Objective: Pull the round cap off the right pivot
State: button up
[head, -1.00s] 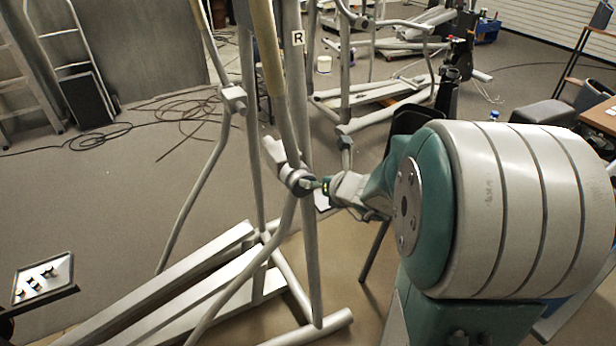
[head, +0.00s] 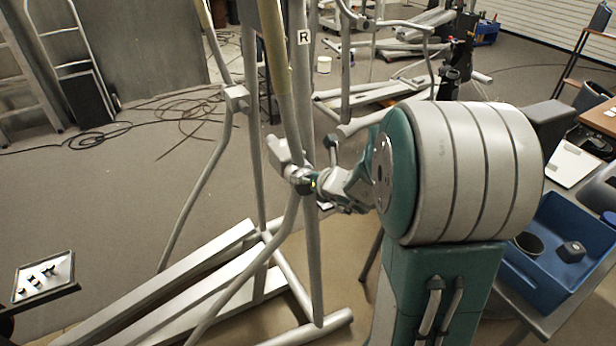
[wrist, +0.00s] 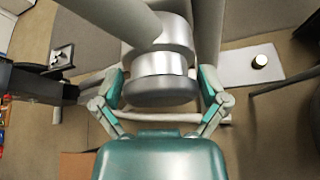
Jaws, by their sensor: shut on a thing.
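The right pivot (head: 296,174) is a silver cylinder on the elliptical's upright, just below the post marked R. It also fills the upper middle of the wrist view (wrist: 161,63). The round cap (wrist: 160,91) is a darker grey disc at the end of the pivot that faces me. My gripper (wrist: 161,83) has one teal-padded finger on each side of the cap and is shut on it. I see no clear gap between cap and pivot. In the head view my gripper (head: 314,185) is at the pivot, and the cap is small and partly hidden there.
A tray (head: 66,266) with several small dark parts is at the lower left. A blue bin (head: 525,262) holding a dark cup and a dark block stands at the right. Cables (head: 190,115) lie on the floor behind. The elliptical's tubes and rails (head: 190,285) surround the pivot closely.

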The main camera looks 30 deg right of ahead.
jog(key=c, duration=0.4)
jog(key=shift+s, duration=0.1)
jog(key=shift+s+d, duration=0.15)
jog(key=shift+s, duration=3.85)
jog(key=shift+s, duration=0.1)
